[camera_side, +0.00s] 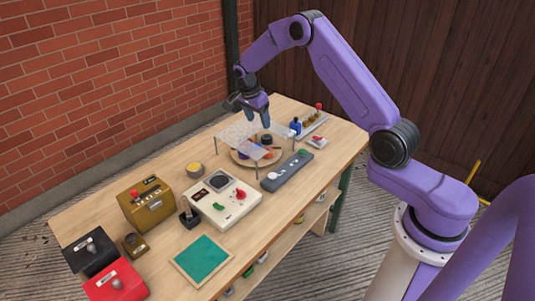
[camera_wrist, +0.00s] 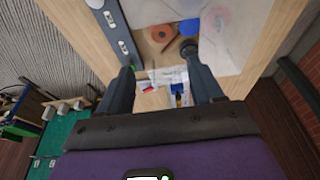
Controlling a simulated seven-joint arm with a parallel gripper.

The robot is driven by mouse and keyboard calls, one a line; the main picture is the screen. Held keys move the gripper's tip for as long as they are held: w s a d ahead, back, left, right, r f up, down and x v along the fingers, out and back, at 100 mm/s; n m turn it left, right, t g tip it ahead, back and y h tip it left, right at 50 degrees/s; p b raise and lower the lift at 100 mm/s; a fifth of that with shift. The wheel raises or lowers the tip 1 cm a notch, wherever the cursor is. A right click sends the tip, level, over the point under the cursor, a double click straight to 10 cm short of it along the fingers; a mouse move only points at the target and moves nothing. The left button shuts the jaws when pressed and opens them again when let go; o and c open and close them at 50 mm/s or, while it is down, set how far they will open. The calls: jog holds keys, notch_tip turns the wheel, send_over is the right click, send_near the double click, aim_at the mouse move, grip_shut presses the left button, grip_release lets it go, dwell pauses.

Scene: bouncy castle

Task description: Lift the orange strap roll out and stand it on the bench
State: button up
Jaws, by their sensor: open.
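The orange strap roll (camera_wrist: 161,33) shows in the wrist view as a flat orange ring with a dark centre hole. It lies on a round wooden tray (camera_side: 236,158) on the bench (camera_side: 165,190). Blue and dark pieces sit beside it, partly under a clear raised sheet (camera_side: 236,133). In the side view the sheet and pieces make the roll hard to pick out. My gripper (camera_side: 257,119) hangs above the back of the tray, apart from it. In the wrist view my gripper (camera_wrist: 160,68) is open, with nothing between its fingers.
The clear sheet stands on thin legs over the tray. A long grey switch bar (camera_side: 287,171) lies in front, and a rack of small bottles (camera_side: 312,124) stands behind right. A white control box (camera_side: 222,198) is left of the tray. Bare wood shows at the right end (camera_side: 340,140).

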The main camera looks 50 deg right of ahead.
send_over(267, 149)
jog(key=a, duration=0.3)
jog(key=f, duration=1.1)
jog(key=shift+s+d+f, duration=0.15)
jog(key=shift+s, duration=0.25)
jog(key=shift+d+x, duration=0.2)
jog(key=shift+x, duration=2.5)
jog(key=shift+w, duration=0.15)
jog(key=c, duration=0.8)
